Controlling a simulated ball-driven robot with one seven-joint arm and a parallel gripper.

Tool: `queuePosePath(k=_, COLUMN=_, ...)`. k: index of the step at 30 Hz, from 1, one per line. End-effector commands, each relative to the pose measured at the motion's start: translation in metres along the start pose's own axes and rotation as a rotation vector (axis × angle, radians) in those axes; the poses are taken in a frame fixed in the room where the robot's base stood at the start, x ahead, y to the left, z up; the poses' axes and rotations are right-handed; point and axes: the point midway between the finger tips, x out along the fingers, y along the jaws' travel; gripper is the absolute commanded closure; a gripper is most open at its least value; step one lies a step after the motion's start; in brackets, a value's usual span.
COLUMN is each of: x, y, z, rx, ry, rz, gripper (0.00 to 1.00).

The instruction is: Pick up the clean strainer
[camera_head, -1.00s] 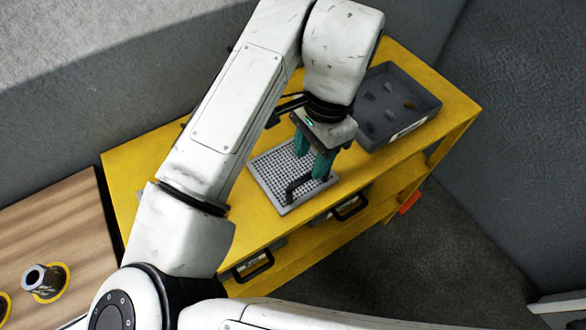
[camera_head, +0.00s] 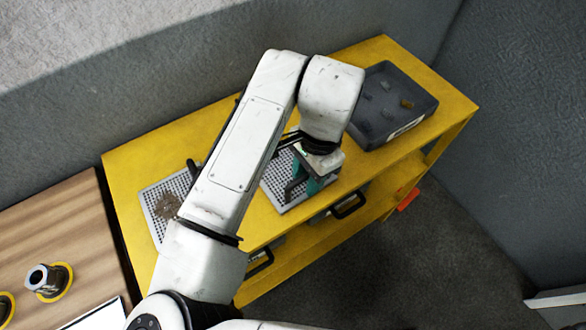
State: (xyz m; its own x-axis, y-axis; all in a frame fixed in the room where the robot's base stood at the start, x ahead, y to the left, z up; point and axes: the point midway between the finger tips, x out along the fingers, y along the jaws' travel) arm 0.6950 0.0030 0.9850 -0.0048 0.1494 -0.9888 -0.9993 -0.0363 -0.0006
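The clean strainer (camera_head: 284,204) is a light grey perforated plate with a dark handle, lying on the yellow bench with no debris visible on it. My gripper (camera_head: 307,183) is low over it, its teal fingers pointing down beside or around the handle (camera_head: 291,189). Whether the fingers touch or close on the handle cannot be told. My arm hides the strainer's upper left part. A second strainer (camera_head: 157,227) lies at the left of the bench with brown debris (camera_head: 167,206) on it, partly behind my arm.
A dark grey bin (camera_head: 379,133) with several small pieces stands on the right end of the yellow bench (camera_head: 140,160). Black-handled containers (camera_head: 350,205) sit on the shelf below. A wooden table (camera_head: 60,232) with a metal cylinder (camera_head: 44,280) is at the left.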

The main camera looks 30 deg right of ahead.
Motion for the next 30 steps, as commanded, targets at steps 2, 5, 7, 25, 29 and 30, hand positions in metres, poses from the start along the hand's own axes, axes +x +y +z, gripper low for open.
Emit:
queuePosePath(k=2, x=-0.0002, y=0.0000, z=0.0000, rx=0.000, ry=0.000, rz=0.000, gripper=0.71)
queuePosePath(k=5, x=-0.0002, y=0.0000, z=0.0000, rx=0.000, ry=0.000, rz=0.000, gripper=0.80)
queuePosePath(k=7, x=-0.0003, y=0.0000, z=0.0000, rx=0.000, ry=0.000, rz=0.000, gripper=0.87)
queuePosePath(k=25, x=-0.0008, y=-0.0003, z=0.0001, rx=-0.001, ry=0.000, rz=-0.001, gripper=1.00)
queuePosePath(k=29, x=-0.0008, y=-0.0002, z=0.0001, rx=0.000, ry=0.000, rz=-0.001, gripper=1.00)
queuePosePath(k=30, x=-0.0008, y=-0.0002, z=0.0001, rx=0.000, ry=0.000, rz=-0.001, gripper=1.00)
